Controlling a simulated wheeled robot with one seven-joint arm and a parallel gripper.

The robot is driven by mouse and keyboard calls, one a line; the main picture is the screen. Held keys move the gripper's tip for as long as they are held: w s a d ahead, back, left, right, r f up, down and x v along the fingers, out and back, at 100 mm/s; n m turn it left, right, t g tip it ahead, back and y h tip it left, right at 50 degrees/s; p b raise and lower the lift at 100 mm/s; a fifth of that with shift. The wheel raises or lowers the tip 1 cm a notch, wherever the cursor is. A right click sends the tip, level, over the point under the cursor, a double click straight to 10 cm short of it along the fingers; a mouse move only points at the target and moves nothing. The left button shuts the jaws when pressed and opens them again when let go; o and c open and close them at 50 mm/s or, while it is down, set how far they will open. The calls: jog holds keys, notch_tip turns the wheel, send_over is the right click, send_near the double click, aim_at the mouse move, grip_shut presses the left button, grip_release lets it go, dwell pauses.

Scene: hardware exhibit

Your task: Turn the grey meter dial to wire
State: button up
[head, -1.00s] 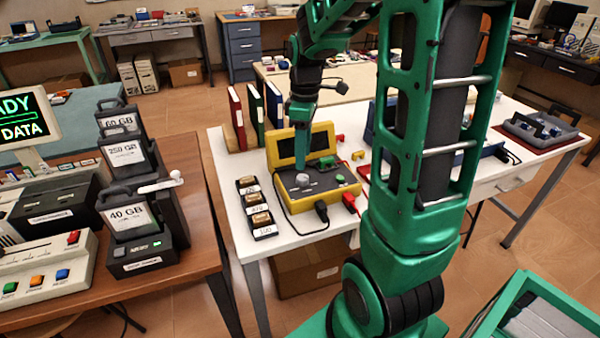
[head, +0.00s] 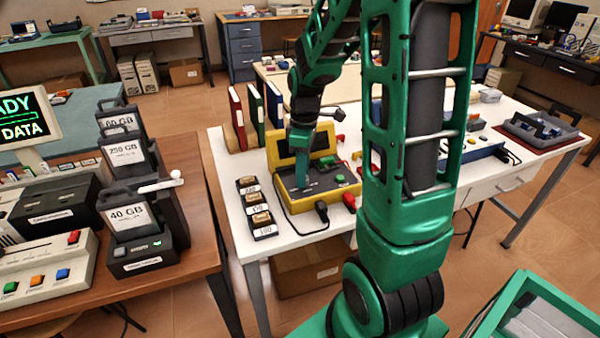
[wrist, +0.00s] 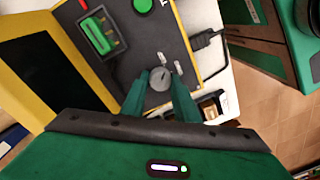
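The yellow meter (head: 315,191) stands on the white table with its dark screen (wrist: 50,65) raised. Its round grey dial (wrist: 160,80) sits on the dark panel, with small white labels beside it. In the wrist view my gripper (wrist: 161,82) has its two green fingers on either side of the dial, close to it; I cannot tell whether they touch it. In the head view my gripper (head: 302,184) points down at the panel and hides the dial. The label words are too small to read.
A green button (wrist: 142,5) and a green component (wrist: 98,32) sit on the panel near the dial. A black plug (head: 321,209) and a red plug (head: 348,201) are at the meter's front. Labelled trays (head: 264,231) stand left, binders (head: 256,108) behind.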

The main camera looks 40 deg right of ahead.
jog(key=shift+d+m, duration=0.1)
jog(key=shift+m, duration=0.3)
jog(key=m, duration=0.3)
jog(key=shift+m, duration=0.4)
jog(key=m, duration=0.4)
jog(key=shift+m, duration=0.3)
jog(key=m, duration=0.4)
jog(key=shift+t, duration=0.4)
jog(key=m, duration=0.4)
jog(key=shift+a+m, duration=0.2)
jog(key=shift+m, duration=0.2)
jog(key=o, duration=1.1)
jog(key=shift+c, duration=0.2)
jog(key=shift+s, duration=0.1)
